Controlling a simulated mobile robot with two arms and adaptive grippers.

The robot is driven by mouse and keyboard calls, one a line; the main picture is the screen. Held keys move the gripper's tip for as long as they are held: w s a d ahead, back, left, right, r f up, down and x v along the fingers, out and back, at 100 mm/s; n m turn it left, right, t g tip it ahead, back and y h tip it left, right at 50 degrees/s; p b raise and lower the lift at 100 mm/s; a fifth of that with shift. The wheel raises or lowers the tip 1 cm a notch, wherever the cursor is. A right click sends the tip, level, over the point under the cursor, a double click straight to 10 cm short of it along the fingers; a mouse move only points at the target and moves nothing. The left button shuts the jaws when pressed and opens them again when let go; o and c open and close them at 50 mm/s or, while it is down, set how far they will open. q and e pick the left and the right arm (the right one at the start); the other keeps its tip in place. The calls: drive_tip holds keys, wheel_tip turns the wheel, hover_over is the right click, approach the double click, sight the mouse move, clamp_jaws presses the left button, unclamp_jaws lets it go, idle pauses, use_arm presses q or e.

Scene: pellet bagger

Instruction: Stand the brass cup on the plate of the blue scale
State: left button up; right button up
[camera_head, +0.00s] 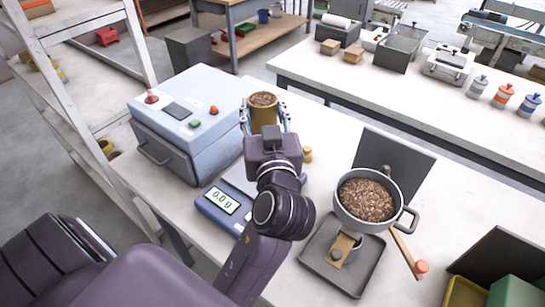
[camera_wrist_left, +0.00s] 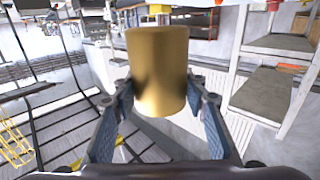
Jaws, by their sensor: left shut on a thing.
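The brass cup (camera_head: 265,117) is upright and filled with brown pellets. My left gripper (camera_head: 265,128) is shut on it, with a finger on each side; the cup also shows in the left wrist view (camera_wrist_left: 158,75) between the blue-padded fingers (camera_wrist_left: 157,115). In the head view the cup appears beyond the scale, near the right side of the pale blue machine. The blue scale (camera_head: 222,203) stands on the table and its display reads 0.0 g. Its plate (camera_head: 240,179) is bare where it shows; my left arm hides the rest. My right gripper is not in view.
The pale blue machine (camera_head: 190,120) with buttons stands left of the cup. A small brass weight (camera_head: 307,155) stands right of my gripper. A grey hopper of pellets (camera_head: 367,200) stands over a dark tray (camera_head: 322,262) at right. Green and yellow bins are at lower right.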

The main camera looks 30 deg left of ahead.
use_arm(q)
drive_tip(key=f, duration=0.4)
drive_tip(key=s+f, duration=0.1)
drive_tip(key=f, duration=0.1)
drive_tip(key=shift+d+f, duration=0.2)
drive_tip(key=shift+f, duration=0.1)
drive_tip(key=f, duration=0.8)
drive_tip(key=f+p, duration=0.1)
drive_tip(key=f, duration=0.3)
drive_tip(key=shift+w+a+f, duration=0.15)
drive_tip(key=shift+w, duration=0.1)
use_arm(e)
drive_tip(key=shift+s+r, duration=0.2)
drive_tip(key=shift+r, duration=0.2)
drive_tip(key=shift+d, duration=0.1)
use_arm(q)
drive_tip(key=shift+f+b, duration=0.2)
drive_tip(key=shift+b, duration=0.1)
drive_tip(key=o, duration=1.2)
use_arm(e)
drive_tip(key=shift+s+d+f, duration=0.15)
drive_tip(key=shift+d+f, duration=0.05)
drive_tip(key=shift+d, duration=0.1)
